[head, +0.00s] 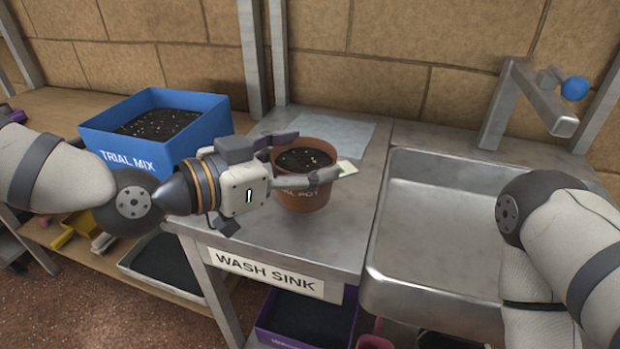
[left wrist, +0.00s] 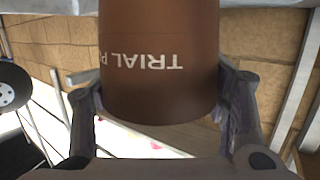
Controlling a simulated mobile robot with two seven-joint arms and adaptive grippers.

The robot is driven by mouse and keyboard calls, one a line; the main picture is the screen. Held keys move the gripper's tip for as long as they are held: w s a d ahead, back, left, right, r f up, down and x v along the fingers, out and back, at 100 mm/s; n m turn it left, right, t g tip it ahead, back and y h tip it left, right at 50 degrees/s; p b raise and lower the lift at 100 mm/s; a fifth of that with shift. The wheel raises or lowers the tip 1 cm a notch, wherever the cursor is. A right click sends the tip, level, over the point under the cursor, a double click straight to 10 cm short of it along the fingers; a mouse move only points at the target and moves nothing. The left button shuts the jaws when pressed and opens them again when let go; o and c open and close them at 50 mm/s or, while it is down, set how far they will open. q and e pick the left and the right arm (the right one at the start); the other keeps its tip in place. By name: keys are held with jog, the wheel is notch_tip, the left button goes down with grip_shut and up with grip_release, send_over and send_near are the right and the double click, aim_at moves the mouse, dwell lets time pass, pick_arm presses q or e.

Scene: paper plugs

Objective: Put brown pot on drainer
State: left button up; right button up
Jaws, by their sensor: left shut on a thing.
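The brown pot (head: 303,196), filled with dark speckled soil, is upright over the steel surface (head: 300,243) left of the sink. I cannot tell whether its base touches the steel. My left gripper (head: 314,156) is shut on the pot from the left, one finger on each side. In the left wrist view the pot (left wrist: 160,85) fills the middle between the fingers, its white "TRIAL" lettering upside down. A pale flat sheet (head: 335,130) lies behind the pot; no separate drainer is clearly identifiable. My right arm shows at right; its gripper is out of view.
A blue box (head: 190,150) marked "TRIAL MIX" stands on the wooden bench at left. The steel sink (head: 440,240) is empty where visible, with a blue-knobbed tap (head: 574,88) behind. Bare steel lies in front of the pot.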

pick_arm(q)
jog(key=shift+d+f, duration=0.3)
jog(key=shift+f, duration=0.05)
jog(key=f, duration=0.3)
jog(key=shift+w+d+f+b, duration=0.15)
jog(key=shift+d+f+b, duration=0.1)
jog(key=shift+b, duration=0.15)
jog(key=shift+r, duration=0.15)
jog(key=o, duration=1.2)
jog(key=shift+f, duration=0.2)
jog(key=shift+c, duration=0.2)
pick_arm(e)
jog(key=shift+s+f, duration=0.5)
pick_arm(q)
jog(key=shift+r, duration=0.1)
